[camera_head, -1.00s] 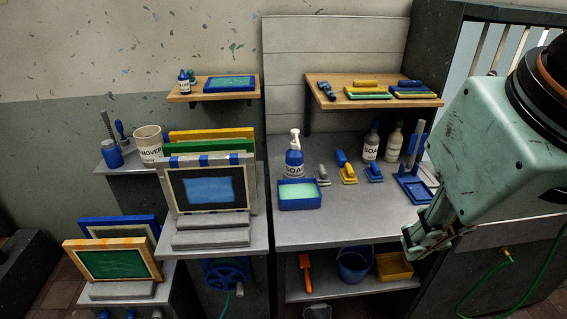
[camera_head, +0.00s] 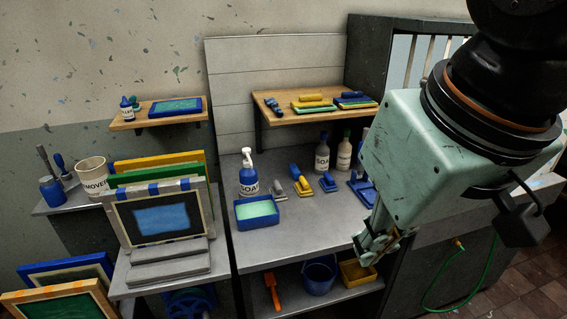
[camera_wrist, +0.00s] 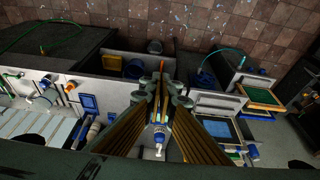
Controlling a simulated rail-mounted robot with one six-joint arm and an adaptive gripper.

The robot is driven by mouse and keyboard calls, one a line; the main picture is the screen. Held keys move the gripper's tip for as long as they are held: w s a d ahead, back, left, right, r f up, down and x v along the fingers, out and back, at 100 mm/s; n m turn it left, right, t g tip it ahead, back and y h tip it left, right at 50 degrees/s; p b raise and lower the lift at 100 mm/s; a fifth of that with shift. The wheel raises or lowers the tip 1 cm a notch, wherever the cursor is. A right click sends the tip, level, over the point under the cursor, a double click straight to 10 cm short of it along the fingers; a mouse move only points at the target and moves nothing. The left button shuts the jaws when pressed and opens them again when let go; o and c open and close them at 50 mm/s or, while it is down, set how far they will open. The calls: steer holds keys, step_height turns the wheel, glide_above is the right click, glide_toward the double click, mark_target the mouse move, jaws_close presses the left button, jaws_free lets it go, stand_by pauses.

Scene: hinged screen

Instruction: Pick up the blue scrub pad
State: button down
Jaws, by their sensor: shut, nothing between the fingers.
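The blue scrub pad (camera_head: 328,182), a small blue block with a handle, sits on the grey counter (camera_head: 300,228). It is the rightmost of a row with a yellow pad with a blue handle (camera_head: 301,182) and a grey pad (camera_head: 279,190). My gripper (camera_head: 372,245) is shut and empty, below and right of the blue pad in the head view, apart from it. In the wrist view my gripper (camera_wrist: 160,78) points away from the camera. I cannot pick out the blue pad there with certainty.
A blue tray (camera_head: 257,212) and a soap bottle (camera_head: 248,175) stand left of the pads. Two more bottles (camera_head: 322,157) stand behind. A wooden shelf (camera_head: 290,119) overhangs the counter's back. A blue stand (camera_head: 363,190) is to the right. The counter front is clear.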

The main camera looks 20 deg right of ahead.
stand_by(0.3)
steer(key=c, duration=1.8)
jaws_free()
steer(key=shift+o, duration=0.2)
